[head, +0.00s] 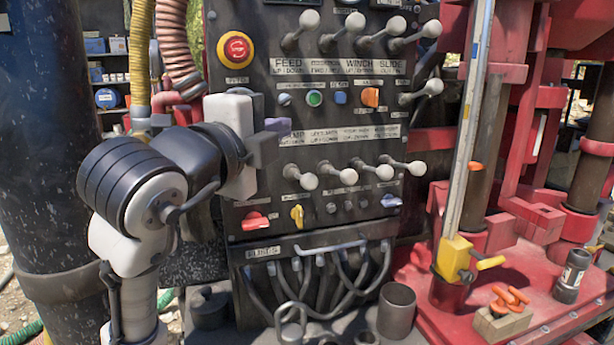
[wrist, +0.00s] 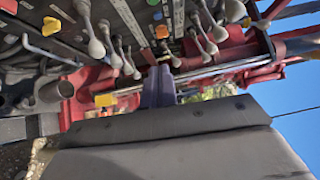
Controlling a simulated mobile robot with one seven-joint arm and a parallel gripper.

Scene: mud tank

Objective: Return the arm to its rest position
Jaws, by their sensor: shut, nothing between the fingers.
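My arm is folded at the left of the head view, in front of the dark control panel (head: 330,215). My gripper (head: 280,127) points right, with its purple-grey fingers close to the panel's face. In the wrist view the fingers of my gripper (wrist: 158,80) are together, with nothing seen between them. I cannot tell from the head view whether the fingertips touch the panel. My own arm hides part of the panel's left edge.
The panel carries upper levers (head: 350,25), lower levers (head: 346,176) and a red stop button (head: 235,48). Ribbed hoses (head: 140,55) hang behind my arm. Cables (head: 315,285) run below the panel. Red machinery (head: 530,260) and a yellow-based upright rod (head: 468,130) stand at right.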

